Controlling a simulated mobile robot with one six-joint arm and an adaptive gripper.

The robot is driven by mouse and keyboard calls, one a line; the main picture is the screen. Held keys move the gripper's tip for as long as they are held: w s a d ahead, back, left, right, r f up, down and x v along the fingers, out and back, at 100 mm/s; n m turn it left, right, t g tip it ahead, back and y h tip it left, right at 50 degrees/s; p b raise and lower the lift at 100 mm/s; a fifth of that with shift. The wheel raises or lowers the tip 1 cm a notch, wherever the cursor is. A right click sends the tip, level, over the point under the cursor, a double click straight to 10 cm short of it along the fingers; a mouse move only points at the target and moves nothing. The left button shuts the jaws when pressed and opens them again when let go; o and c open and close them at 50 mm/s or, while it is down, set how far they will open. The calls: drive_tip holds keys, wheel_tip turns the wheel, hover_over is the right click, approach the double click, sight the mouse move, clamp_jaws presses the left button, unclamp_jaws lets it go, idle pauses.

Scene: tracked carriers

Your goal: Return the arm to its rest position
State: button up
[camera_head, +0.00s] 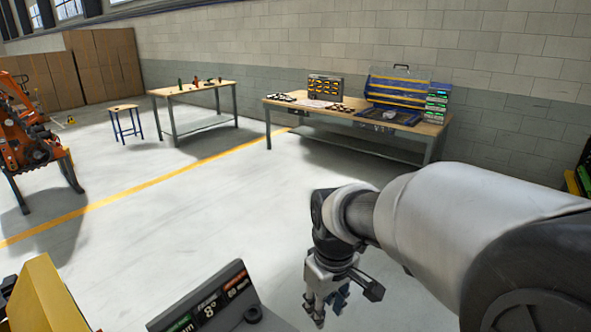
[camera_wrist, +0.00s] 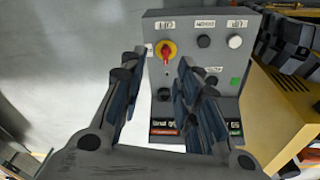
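My arm reaches in from the right in the head view, with its wrist bent down. My gripper (camera_head: 318,312) hangs at the lower middle of that view, above the floor. In the wrist view my gripper (camera_wrist: 160,72) has its two fingers apart, with nothing between them. A grey control box (camera_wrist: 203,60) with a red and yellow rotary switch (camera_wrist: 167,50) and several buttons shows beyond the fingers. I cannot tell how far the fingertips are from it.
A dark panel with lit labels (camera_head: 208,303) and a yellow body (camera_head: 45,298) stand at the lower left. An orange machine (camera_head: 25,140) is at the far left. A workbench (camera_head: 350,113), a smaller table (camera_head: 200,90) and a stool (camera_head: 123,108) stand farther back. Open floor (camera_head: 190,220) lies between.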

drive_tip(key=s+d+r+m+t, duration=0.1)
drive_tip(key=s+d+r+m, duration=0.1)
drive_tip(key=s, duration=0.7)
drive_tip(key=s+d+r+m+t+b, duration=0.1)
drive_tip(key=s+d+m, duration=0.4)
drive_tip(key=s, duration=0.5)
wheel_tip(320, 180, up, 2)
drive_tip(key=shift+s+d+t, duration=0.3)
drive_tip(key=shift+d+t, duration=0.2)
drive_tip(key=shift+d, duration=0.15)
drive_tip(key=shift+a, duration=0.1)
